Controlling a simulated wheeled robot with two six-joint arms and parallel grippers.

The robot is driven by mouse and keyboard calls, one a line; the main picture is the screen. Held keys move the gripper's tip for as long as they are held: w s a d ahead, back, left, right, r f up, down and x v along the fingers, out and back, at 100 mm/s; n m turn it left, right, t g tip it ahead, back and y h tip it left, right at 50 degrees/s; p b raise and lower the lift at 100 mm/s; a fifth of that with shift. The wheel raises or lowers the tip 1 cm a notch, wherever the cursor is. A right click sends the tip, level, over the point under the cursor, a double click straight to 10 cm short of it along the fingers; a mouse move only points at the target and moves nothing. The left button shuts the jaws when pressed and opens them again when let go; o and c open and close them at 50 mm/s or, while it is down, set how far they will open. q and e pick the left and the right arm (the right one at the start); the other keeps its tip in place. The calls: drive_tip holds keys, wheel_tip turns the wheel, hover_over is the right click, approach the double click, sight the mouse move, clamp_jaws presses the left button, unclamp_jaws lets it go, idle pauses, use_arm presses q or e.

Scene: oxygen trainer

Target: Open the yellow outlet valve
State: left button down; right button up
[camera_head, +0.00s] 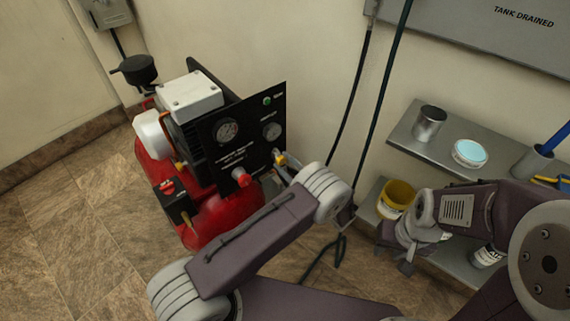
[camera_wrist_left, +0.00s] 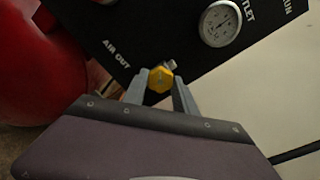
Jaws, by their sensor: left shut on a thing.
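The yellow outlet valve (camera_wrist_left: 160,79) is a small faceted knob on the black panel, near the "AIR OUT" lettering in the left wrist view. It also shows in the head view (camera_head: 280,158) at the panel's lower right. My left gripper (camera_wrist_left: 161,84) is shut on the valve, with one grey finger on each side of it. In the head view my left wrist hides part of the left gripper (camera_head: 281,165). My right gripper (camera_head: 394,254) is apart from the panel, beside the lower shelf, with its fingers spread and nothing seen between them.
The red compressor (camera_head: 215,222) carries the black panel (camera_head: 236,132) with gauges and a red knob (camera_head: 241,177). A shelf (camera_head: 407,144) with cans stands at the right, and a yellow tub (camera_head: 397,197) sits below. Dark hoses (camera_head: 362,90) hang on the wall.

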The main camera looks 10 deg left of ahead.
use_arm(q)
drive_tip(key=n, duration=0.4)
drive_tip(key=shift+n+b, duration=0.3)
drive_tip(key=shift+b, duration=0.05)
drive_tip(key=n, duration=0.3)
drive_tip(key=shift+n+b, duration=0.4)
drive_tip(key=n+b, duration=0.1)
drive_tip(key=n, duration=0.2)
drive_tip(key=n+b, duration=0.1)
drive_tip(key=n, duration=0.2)
drive_tip(key=shift+b, duration=0.35)
drive_tip(key=n+b, duration=0.2)
drive_tip(key=n, duration=0.1)
drive_tip(key=shift+n+b, duration=0.3)
drive_tip(key=shift+n, duration=0.1)
drive_tip(key=n+b, duration=0.4)
drive_tip(key=shift+b, duration=0.35)
drive_tip(key=shift+r+n+b, duration=0.25)
drive_tip(key=shift+n+b, duration=1.15)
drive_tip(key=shift+b, duration=0.15)
